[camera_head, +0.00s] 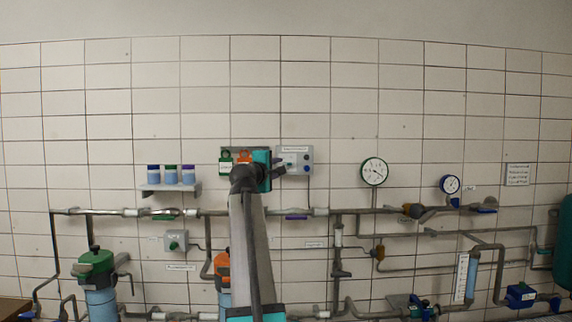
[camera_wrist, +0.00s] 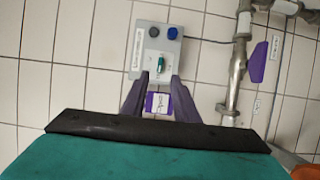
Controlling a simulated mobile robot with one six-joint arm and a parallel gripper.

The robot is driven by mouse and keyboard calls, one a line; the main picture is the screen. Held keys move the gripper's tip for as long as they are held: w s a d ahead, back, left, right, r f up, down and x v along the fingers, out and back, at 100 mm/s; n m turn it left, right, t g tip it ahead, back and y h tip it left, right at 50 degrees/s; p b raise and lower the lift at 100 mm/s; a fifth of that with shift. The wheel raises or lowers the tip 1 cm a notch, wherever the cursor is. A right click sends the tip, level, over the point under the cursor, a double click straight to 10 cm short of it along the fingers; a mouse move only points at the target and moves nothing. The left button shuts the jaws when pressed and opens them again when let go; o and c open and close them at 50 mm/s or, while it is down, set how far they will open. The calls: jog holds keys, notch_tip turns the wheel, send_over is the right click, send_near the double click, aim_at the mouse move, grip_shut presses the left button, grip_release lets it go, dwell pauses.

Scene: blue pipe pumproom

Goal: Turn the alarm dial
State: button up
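The alarm dial appears to be the small green knob (camera_wrist: 161,63) on a grey wall box (camera_wrist: 146,68), seen straight ahead in the wrist view. The box also shows in the head view (camera_head: 299,166), just right of my gripper (camera_head: 279,166). In the wrist view the two purple-grey fingers of my gripper (camera_wrist: 158,84) are apart, with nothing held between them. Their tips are near the box's lower edge in that picture, short of the green knob. I cannot tell whether they touch the box.
The box carries a blue button (camera_wrist: 172,32) and a dark one (camera_wrist: 154,31). A purple tag (camera_wrist: 158,103) shows between the fingers. Green (camera_head: 226,161) and orange (camera_head: 244,156) tags hang left of the box. Pipes (camera_head: 340,212) run below. The tiled wall above is clear.

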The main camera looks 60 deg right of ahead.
aim_at(287, 164)
jog(key=p+x, duration=0.2)
jog(key=x, duration=0.7)
jog(key=shift+w, duration=0.1)
jog(key=shift+a, duration=0.1)
grip_shut()
